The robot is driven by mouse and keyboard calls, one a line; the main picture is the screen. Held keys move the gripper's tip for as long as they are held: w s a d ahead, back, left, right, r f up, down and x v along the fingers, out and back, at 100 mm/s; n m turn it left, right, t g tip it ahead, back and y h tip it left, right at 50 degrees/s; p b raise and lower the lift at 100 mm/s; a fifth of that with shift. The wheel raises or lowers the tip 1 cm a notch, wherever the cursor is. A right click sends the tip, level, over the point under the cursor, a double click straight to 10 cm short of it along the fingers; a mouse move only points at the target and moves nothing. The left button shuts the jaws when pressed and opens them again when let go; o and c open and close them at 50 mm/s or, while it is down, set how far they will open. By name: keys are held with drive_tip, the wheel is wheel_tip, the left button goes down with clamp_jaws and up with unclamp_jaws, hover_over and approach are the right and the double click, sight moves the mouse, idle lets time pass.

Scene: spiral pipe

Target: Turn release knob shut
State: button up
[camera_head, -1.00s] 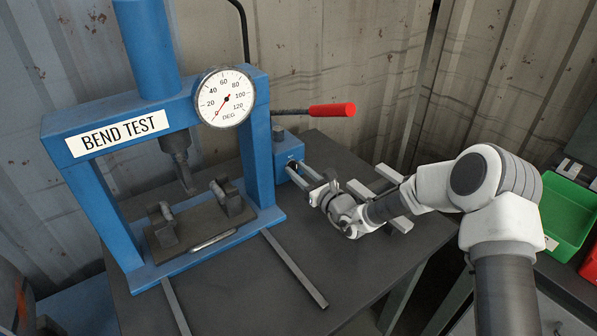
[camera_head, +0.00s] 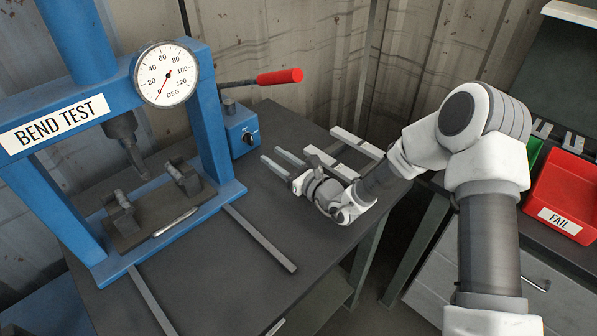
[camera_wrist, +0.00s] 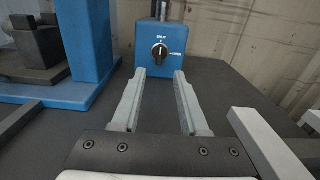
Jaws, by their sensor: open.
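The release knob (camera_head: 248,138) is a small black knob on the front of a blue block (camera_head: 237,122) beside the press. In the wrist view the knob (camera_wrist: 159,50) sits under a "SHUT" label, with an "OPEN" label to its right. Its ridge looks about upright, towards "SHUT". My gripper (camera_head: 271,155) is open and empty, low over the dark table. In the wrist view its two fingers (camera_wrist: 159,73) point at the block, with the knob framed between and beyond the tips. The fingers are apart from the knob.
The blue bend-test press (camera_head: 210,130) with its dial stands left of the block. A red-handled lever (camera_head: 279,77) sticks out above the block. Pale bars (camera_head: 330,165) lie behind my gripper. A red FAIL bin (camera_head: 565,195) is at the right.

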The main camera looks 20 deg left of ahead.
drive_tip(key=v, duration=0.8)
drive_tip(key=shift+s+d, duration=0.2)
drive_tip(key=shift+d, duration=0.1)
drive_tip(key=s+d+r+n+g+h+p, duration=0.35)
drive_tip(key=s+r+n+g, duration=0.65)
drive_tip(key=s+r+n, duration=0.45)
drive_tip(key=s+d+r+n+t+h+p, duration=0.1)
drive_tip(key=s+d+r+n+t+h, duration=0.1)
drive_tip(key=d, duration=0.7)
drive_tip(key=s+d+r+n+t+h+p, duration=0.1)
drive_tip(key=s+d+r+n+t+h, duration=0.2)
drive_tip(key=d, duration=0.6)
drive_tip(key=s+d+r+n+t+h+p, duration=0.1)
drive_tip(key=s+d+r+n+t+h, duration=0.1)
drive_tip(key=d+r+h, duration=0.4)
drive_tip(key=s+d+n+h, duration=0.1)
drive_tip(key=d, duration=0.2)
drive_tip(key=shift+d+n, duration=0.3)
drive_tip(key=shift+n, duration=0.05)
drive_tip(key=shift+s+r+h, duration=0.15)
drive_tip(key=shift+h, duration=0.1)
